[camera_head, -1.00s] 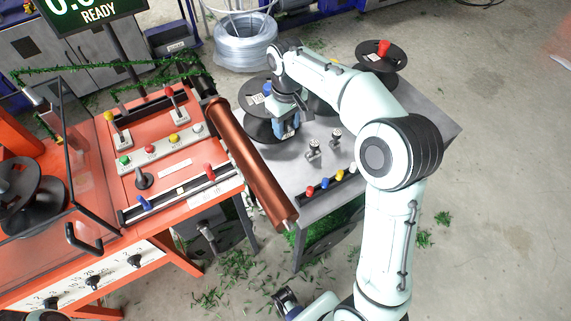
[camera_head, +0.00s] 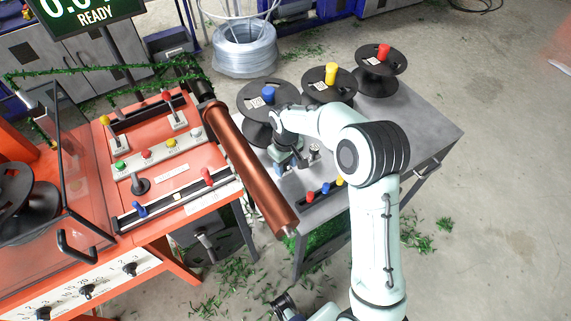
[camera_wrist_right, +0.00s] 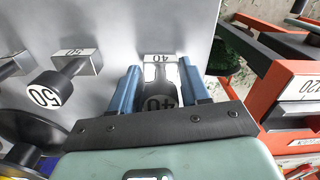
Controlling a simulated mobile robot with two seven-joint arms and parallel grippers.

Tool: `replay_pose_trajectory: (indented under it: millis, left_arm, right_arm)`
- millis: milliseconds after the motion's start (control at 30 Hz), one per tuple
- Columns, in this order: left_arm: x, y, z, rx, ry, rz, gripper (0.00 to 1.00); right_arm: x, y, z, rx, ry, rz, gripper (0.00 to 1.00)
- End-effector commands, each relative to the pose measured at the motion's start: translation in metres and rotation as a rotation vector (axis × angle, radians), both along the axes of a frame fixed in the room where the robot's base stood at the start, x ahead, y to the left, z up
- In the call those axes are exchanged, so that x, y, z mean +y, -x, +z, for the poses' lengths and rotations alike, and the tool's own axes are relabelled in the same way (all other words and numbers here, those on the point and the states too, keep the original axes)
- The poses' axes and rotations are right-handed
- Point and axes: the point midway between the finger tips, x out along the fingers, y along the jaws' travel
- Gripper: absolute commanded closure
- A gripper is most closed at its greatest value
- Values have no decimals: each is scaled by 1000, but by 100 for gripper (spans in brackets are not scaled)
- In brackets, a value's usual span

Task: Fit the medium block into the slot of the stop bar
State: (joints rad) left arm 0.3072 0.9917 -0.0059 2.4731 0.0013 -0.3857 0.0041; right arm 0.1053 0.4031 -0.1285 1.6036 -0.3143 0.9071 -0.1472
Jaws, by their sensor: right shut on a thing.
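My right gripper (camera_head: 286,166) is low over the grey table, in front of the blue-knobbed spool. In the wrist view its blue fingers (camera_wrist_right: 158,88) are shut around a metal block labelled 40 (camera_wrist_right: 161,72). A similar block labelled 50 (camera_wrist_right: 75,65) stands beside it, and another block (camera_wrist_right: 14,63) shows at the left edge. I cannot tell from the labels alone which is medium. On the orange bench, a dark rail (camera_head: 190,200) with blue and red handles may be the stop bar; its slot cannot be made out.
A copper roller (camera_head: 250,170) lies along the bench edge, between bench and table. Spools with blue (camera_head: 268,93), yellow (camera_head: 331,73) and red (camera_head: 383,50) knobs stand on the table. Small coloured pegs (camera_head: 325,191) line its front edge. The table's right side is clear.

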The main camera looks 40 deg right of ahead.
Motion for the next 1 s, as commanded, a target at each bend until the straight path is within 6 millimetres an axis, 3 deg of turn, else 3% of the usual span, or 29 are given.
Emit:
replay_pose_trajectory:
  millis: [333,367,400,433,767,1000]
  left_arm:
    - [0,1,-2,1,0,0,57]
    - [0,1,-2,1,0,0,57]
    - [0,1,-2,1,0,0,57]
    - [0,1,-2,1,0,0,57]
    - [0,0,0,0,0,0,57]
    - [0,-1,4,-1,1,0,57]
  right_arm:
    - [0,0,-3,-1,0,0,97]
    - [0,0,-3,-1,0,0,48]
    - [0,0,-3,-1,0,0,35]
    - [0,0,-3,-1,0,0,29]
    - [0,0,1,-2,0,0,29]
    - [0,-1,37,-7,1,0,29]
